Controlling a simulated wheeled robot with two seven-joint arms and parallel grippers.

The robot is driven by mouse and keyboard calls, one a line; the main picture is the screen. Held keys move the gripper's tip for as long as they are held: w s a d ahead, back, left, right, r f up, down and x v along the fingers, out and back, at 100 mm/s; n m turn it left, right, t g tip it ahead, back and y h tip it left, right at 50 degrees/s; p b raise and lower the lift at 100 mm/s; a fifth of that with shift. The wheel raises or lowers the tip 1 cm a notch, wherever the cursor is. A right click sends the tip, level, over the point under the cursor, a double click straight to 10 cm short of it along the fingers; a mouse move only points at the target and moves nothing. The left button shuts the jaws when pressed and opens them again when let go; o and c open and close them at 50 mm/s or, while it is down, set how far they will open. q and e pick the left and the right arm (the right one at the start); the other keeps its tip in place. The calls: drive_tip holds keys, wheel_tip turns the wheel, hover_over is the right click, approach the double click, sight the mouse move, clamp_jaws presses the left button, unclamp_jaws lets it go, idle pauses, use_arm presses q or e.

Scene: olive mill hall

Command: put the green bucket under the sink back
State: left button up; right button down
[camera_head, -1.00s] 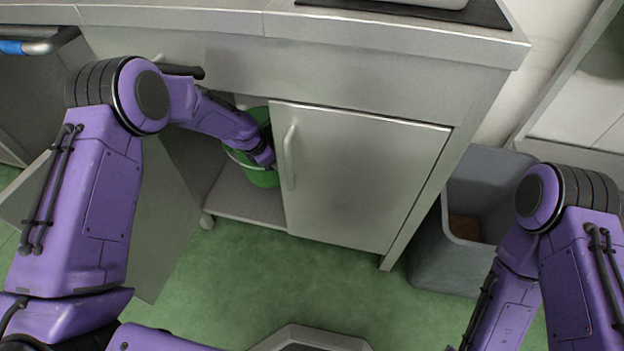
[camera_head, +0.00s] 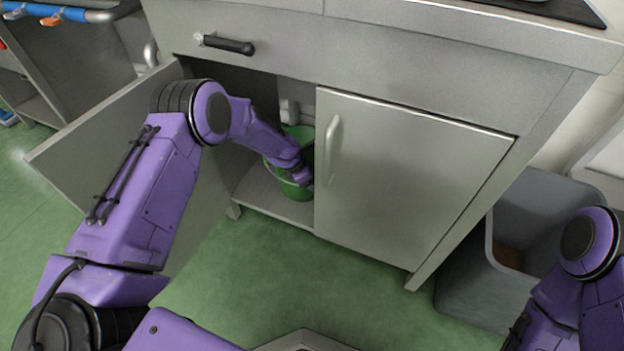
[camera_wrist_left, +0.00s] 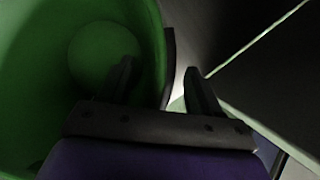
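The green bucket (camera_head: 297,188) stands upright on the floor of the open cabinet under the counter (camera_head: 262,192), partly covered by my left arm and close to the closed right door. In the left wrist view the bucket (camera_wrist_left: 60,60) fills the left side, and I see into its inside. My left gripper (camera_wrist_left: 158,72) has its fingers apart, one over the bucket's inside and one outside its wall, with the rim between them. In the head view its fingers are hidden at the bucket. My right arm shows at the right edge; its gripper is out of view.
The left cabinet door (camera_head: 120,130) is swung open; the right door (camera_head: 405,180) is closed. A grey bin (camera_head: 480,285) stands right of the cabinet. A rack with blue and orange handles (camera_head: 70,50) is at the far left. The green floor in front (camera_head: 300,270) is clear.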

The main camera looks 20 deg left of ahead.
use_arm(q)
drive_tip(key=shift+r, duration=0.15)
drive_tip(key=p+v, duration=0.5)
drive_tip(key=v, duration=0.7)
drive_tip(key=s+a+f+m+g+y, duration=0.15)
drive_tip(key=s+f+m, duration=0.25)
drive_tip(key=s+f, duration=0.4)
drive_tip(key=s+f+m+y, duration=0.3)
drive_tip(key=s+f+m, duration=0.15)
drive_tip(key=s, duration=0.55)
drive_tip(key=s+a+m+y, duration=0.2)
drive_tip(key=s+m, duration=0.9)
drive_tip(key=s, duration=0.8)
drive_tip(key=shift+r+t+y, duration=0.25)
drive_tip(key=shift+t+y, duration=0.1)
drive_tip(key=shift+t, duration=0.1)
drive_tip(key=shift+r, duration=0.1)
